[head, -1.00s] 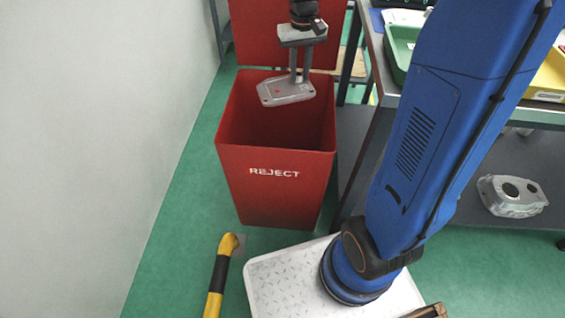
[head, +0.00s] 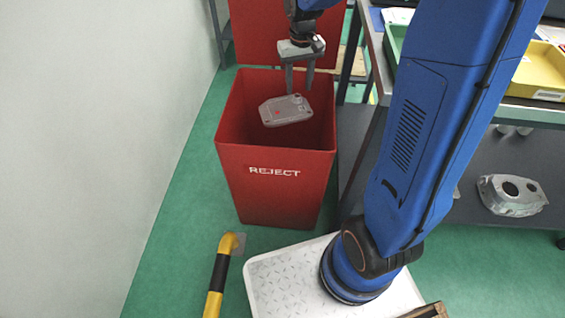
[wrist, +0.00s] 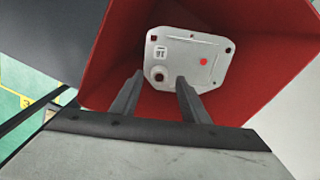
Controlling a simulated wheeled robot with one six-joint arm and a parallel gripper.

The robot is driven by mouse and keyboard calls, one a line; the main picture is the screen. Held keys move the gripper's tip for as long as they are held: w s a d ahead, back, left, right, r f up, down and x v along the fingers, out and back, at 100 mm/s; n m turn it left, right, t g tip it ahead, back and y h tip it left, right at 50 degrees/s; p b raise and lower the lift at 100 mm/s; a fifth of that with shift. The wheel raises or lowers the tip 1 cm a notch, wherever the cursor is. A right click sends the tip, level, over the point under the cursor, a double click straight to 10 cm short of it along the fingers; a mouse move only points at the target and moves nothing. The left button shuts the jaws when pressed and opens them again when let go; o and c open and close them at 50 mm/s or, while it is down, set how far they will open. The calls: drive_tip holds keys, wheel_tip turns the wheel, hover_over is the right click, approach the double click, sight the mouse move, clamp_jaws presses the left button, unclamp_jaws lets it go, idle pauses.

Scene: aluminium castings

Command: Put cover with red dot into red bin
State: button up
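The grey metal cover (head: 285,111) with a red dot is within the mouth of the red bin (head: 275,188) marked REJECT, apart from the fingers. In the wrist view the cover (wrist: 186,58) shows its flat face, red dot and corner holes, with red bin walls around it. My gripper (head: 298,88) is above the bin, fingers spread and pointing down. In the wrist view my gripper (wrist: 157,82) has a clear gap between its fingers, with nothing in it.
The bin's raised red lid (head: 262,40) stands behind it. A dark shelf rack at the right holds a grey casting (head: 512,195), a green tray (head: 391,45) and a yellow tray (head: 540,72). A yellow-black rail (head: 219,275) stands on the floor in front.

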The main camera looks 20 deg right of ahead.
idle(0.3)
wheel_tip(320, 180, up, 17)
drive_tip(key=shift+r, duration=0.2)
idle(0.4)
drive_tip(key=shift+s, duration=0.1)
idle(0.4)
